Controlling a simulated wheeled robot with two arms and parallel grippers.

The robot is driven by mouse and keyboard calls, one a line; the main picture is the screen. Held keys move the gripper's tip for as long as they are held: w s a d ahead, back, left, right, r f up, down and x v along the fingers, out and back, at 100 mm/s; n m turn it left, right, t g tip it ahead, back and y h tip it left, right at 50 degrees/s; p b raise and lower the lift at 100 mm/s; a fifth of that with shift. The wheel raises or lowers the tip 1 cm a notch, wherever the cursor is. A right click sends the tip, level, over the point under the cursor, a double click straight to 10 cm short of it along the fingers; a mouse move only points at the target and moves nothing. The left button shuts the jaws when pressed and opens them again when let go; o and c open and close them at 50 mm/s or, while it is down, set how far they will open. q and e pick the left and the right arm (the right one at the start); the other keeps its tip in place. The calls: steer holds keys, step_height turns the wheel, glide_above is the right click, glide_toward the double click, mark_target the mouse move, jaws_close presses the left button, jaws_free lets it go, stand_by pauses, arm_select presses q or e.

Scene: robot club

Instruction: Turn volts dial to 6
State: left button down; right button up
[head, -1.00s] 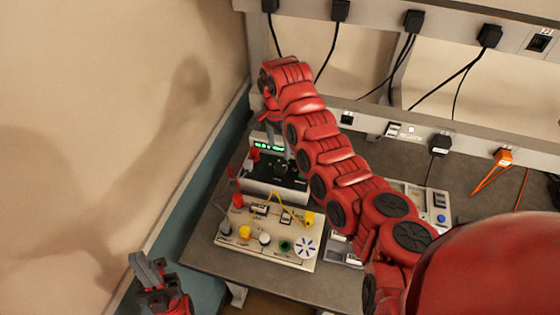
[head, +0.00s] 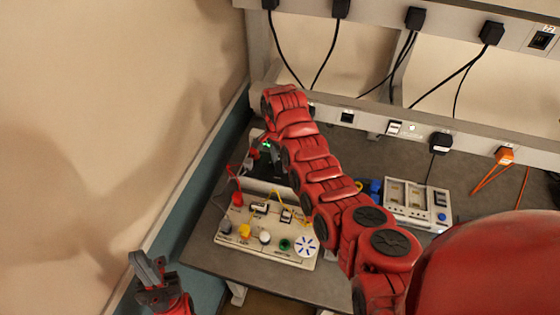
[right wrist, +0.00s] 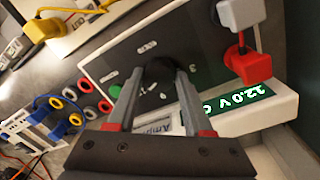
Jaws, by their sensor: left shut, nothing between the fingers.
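My right gripper (right wrist: 160,78) reaches down to the panel with one finger on each side of the dial. Whether both fingers press on it, I cannot tell. The dial's pointer is hidden. My left gripper (head: 150,268) is shut and empty, at the lower left, away from the bench.
A cream board (head: 262,252) with knobs and yellow leads lies in front of the supply. A red plug (right wrist: 240,62) stands close to the right finger. A grey module (head: 418,205) sits farther right. The wall is close on the left.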

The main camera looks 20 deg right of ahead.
jaws_close()
